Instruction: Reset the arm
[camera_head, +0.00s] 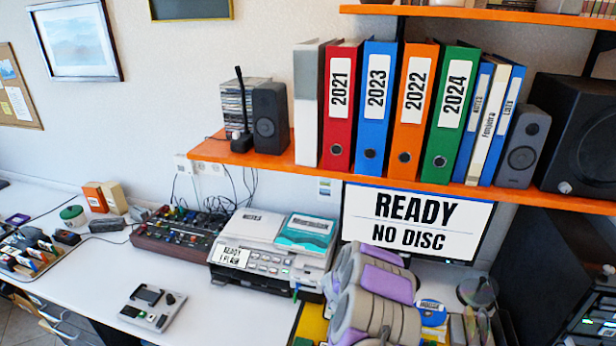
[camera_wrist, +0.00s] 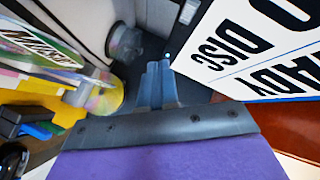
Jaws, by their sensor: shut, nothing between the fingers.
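My gripper (camera_wrist: 158,84) shows in the wrist view with its two grey fingers together and nothing between them. It points down past the monitor's edge toward the dark gap behind the desk items. In the head view my grey and purple arm (camera_head: 378,290) is folded low at the bottom centre, in front of the monitor (camera_head: 417,222). The fingertips cannot be made out there. The monitor reads "READY NO DISC", and its screen also fills the right of the wrist view (camera_wrist: 250,45).
An orange shelf (camera_head: 262,158) with binders and speakers runs above the monitor. A printer (camera_head: 262,262) stands left of my arm. Discs (camera_wrist: 103,92) lie near the gripper's left in the wrist view. The white desk (camera_head: 85,275) has free room at left.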

